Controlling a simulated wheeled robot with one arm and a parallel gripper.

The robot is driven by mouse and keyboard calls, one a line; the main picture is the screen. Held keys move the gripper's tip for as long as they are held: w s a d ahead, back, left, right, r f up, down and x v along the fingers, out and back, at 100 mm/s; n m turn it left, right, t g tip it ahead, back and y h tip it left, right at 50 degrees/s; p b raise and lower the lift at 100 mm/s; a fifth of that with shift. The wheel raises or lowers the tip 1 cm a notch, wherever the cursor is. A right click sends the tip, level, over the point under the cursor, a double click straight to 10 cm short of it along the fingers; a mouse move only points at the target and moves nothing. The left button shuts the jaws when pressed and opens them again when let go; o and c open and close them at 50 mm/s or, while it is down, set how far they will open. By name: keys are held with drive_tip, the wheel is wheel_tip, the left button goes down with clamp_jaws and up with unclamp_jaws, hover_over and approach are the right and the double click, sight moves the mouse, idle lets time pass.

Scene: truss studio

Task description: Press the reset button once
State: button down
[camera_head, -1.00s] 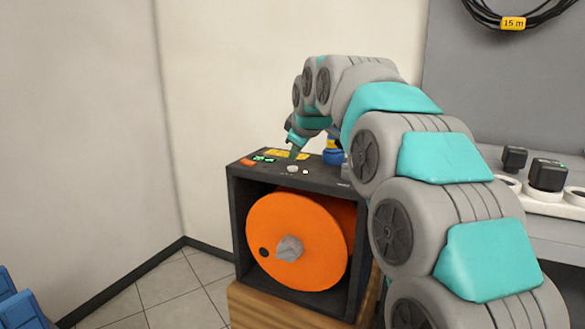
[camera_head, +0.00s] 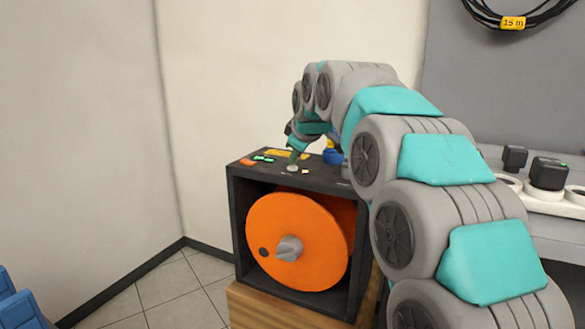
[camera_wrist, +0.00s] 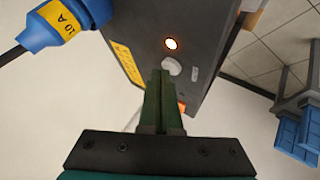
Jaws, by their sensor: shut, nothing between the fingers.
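A dark box holding an orange cable reel (camera_head: 295,240) has a top panel (camera_head: 325,179) with small controls. A pale round button (camera_head: 292,168) sits near the panel's front edge, and it also shows in the wrist view (camera_wrist: 172,66). No reset lettering is readable. My gripper (camera_head: 293,161) points down over this button with its fingers shut and empty. In the wrist view its fingertips (camera_wrist: 160,74) are at the button's edge and partly overlap it. Whether they touch it or the button is pushed in, I cannot tell.
The panel also has an orange control (camera_head: 247,162), green lights (camera_head: 263,158) and a yellow label (camera_head: 287,154). A power strip with black plugs (camera_head: 548,174) lies at right. A wooden base (camera_head: 262,308) supports the box.

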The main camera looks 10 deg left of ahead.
sight(295, 168)
drive_tip(key=shift+f, duration=0.3)
idle(0.5)
drive_tip(key=shift+r+p, duration=0.4)
drive_tip(key=shift+r, duration=0.5)
drive_tip(key=shift+r+p, duration=1.55)
drive_tip(key=shift+r, duration=1)
drive_tip(key=shift+f, duration=0.1)
